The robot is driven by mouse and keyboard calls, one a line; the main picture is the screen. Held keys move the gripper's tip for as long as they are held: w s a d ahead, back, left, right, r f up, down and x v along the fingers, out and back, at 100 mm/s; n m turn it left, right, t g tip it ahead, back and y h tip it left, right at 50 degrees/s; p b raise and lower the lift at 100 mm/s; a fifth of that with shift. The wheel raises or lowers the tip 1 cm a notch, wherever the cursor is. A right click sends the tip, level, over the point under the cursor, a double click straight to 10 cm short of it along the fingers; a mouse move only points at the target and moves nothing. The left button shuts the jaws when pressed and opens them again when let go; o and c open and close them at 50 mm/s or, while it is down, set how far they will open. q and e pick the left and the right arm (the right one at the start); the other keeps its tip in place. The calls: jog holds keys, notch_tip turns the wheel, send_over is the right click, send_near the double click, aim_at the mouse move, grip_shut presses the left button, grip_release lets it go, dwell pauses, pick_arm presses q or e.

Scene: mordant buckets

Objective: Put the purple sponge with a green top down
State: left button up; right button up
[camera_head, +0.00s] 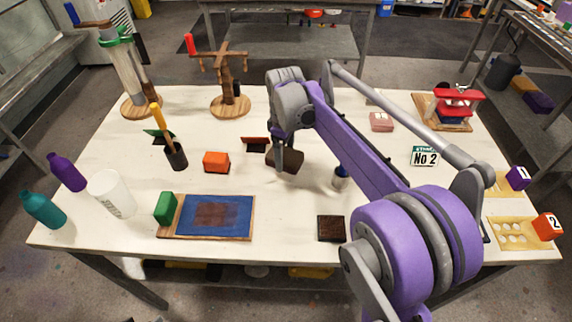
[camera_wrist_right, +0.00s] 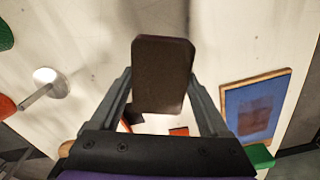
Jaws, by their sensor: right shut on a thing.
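My right gripper (camera_head: 288,165) is shut on a dark brown block (camera_head: 275,157) with rounded corners, held over the middle of the white table. In the right wrist view the block (camera_wrist_right: 163,75) sits between the two fingers of the right gripper (camera_wrist_right: 163,95) and shows one broad dark face. My left gripper is not in view.
The table (camera_head: 285,215) is bare below the held block. Around it are an orange block (camera_head: 216,161), a dark square block (camera_head: 331,228), a green block (camera_head: 165,207) by the blue printed board (camera_head: 230,217), and a dark blue bottle (camera_head: 341,178) partly behind my arm.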

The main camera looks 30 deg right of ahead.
aim_at(285, 163)
jog(key=shift+f, duration=2)
jog(key=shift+f, duration=0.15)
jog(key=o, duration=1)
jog(key=shift+o, duration=0.2)
jog(key=shift+r, duration=0.35)
notch_tip(285, 163, up, 12)
jog(key=shift+f+p, duration=0.15)
jog(key=shift+p, duration=0.25)
